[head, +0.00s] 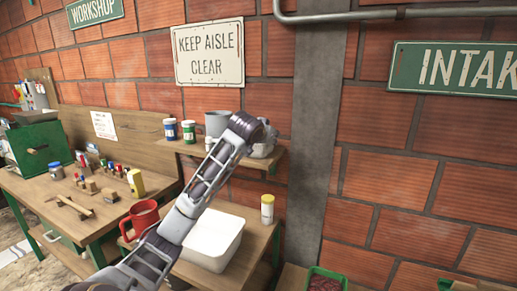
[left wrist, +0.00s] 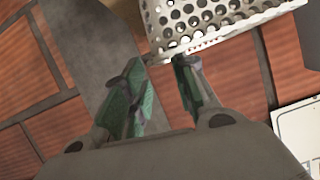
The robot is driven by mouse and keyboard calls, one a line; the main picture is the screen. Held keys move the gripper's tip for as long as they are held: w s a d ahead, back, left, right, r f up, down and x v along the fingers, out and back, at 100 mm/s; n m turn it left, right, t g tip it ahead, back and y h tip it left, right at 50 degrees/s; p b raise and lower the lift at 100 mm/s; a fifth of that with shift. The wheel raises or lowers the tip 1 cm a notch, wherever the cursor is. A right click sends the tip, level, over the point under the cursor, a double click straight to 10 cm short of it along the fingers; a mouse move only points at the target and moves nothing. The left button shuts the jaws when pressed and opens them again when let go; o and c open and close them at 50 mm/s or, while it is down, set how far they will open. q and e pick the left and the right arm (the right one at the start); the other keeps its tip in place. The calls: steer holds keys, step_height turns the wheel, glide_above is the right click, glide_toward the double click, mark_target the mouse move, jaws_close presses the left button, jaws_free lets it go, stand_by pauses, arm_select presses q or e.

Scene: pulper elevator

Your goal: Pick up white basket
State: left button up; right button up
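A white perforated basket (left wrist: 205,22) fills the upper part of the left wrist view, cut off by the top edge. Its lower rim is close to the tips of my left gripper (left wrist: 165,72); I cannot tell whether they touch. The two green-padded fingers are apart, with only wall showing between them. In the head view my left arm reaches up over the wooden shelf, and my left gripper (head: 268,135) is at its far end, mostly hidden by the wrist. A pale object (head: 263,151), perhaps the basket, shows just beyond it. My right gripper is out of view.
A grey pot (head: 217,123) and small jars (head: 188,131) stand on the shelf left of my arm. Below are a white bin (head: 213,238), a red mug (head: 146,214) and a yellow-capped bottle (head: 267,208). A grey column (head: 316,120) rises right of the shelf.

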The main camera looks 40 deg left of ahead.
arm_select(q)
steer(key=shift+w, duration=0.15)
steer(key=shift+w+a+f, duration=0.35)
steer(key=shift+w, duration=0.2)
steer(key=shift+x, duration=0.95)
steer(key=shift+w+a+f+p, duration=0.15)
steer(key=shift+w+a+p, duration=0.05)
steer(key=shift+a+p, duration=0.1)
steer(key=shift+w+a+f, duration=0.1)
steer(key=shift+w+f, duration=0.1)
steer(key=shift+w, duration=0.3)
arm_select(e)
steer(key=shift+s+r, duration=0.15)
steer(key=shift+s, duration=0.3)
